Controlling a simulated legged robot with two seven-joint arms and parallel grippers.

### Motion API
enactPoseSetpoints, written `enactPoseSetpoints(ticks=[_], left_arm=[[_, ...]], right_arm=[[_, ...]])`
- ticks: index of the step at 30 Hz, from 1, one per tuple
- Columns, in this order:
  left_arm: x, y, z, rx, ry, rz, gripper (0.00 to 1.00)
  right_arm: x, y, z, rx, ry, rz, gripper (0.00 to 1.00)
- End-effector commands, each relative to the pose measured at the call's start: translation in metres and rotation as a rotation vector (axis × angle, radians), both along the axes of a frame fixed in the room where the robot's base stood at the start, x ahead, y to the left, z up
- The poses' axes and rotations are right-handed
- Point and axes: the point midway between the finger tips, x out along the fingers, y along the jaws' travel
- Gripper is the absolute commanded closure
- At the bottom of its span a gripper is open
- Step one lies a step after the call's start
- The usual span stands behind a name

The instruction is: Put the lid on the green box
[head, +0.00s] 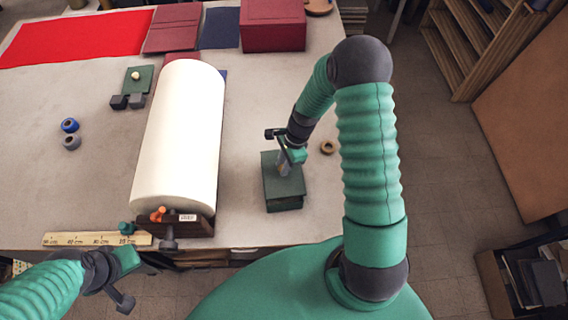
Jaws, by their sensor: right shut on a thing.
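The dark green box (284,204) stands on the table right of the white roll. A dark green lid (270,183) lies on or just above its top, roughly lined up; I cannot tell whether a gap is left. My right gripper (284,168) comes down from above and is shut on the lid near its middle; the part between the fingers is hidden. My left gripper (138,286) is at the lower left, off the table's front edge, with its fingers apart and empty. A second dark green square piece with a cream knob (137,76) lies at the back left.
A big white roll (180,135) on a dark wooden holder fills the table's middle. A wooden ruler (90,239) lies along the front edge. Tape rolls (69,125) are at left, a small ring (326,146) right of the box. Red cloth (75,38) and a dark red box (273,25) are behind.

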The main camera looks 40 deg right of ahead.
Motion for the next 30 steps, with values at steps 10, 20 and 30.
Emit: enactPoseSetpoints(ticks=[10, 20, 30], left_arm=[[0.000, 0.000, -0.004, 0.000, 0.000, 0.000, 1.00], [0.000, 0.000, -0.009, 0.000, 0.000, 0.000, 1.00], [0.000, 0.000, -0.014, 0.000, 0.000, 0.000, 1.00]], right_arm=[[0.000, -0.001, -0.006, 0.001, 0.000, 0.000, 1.00], [0.000, -0.001, -0.012, 0.001, 0.000, 0.000, 1.00], [0.000, -0.001, -0.019, 0.001, 0.000, 0.000, 1.00]])
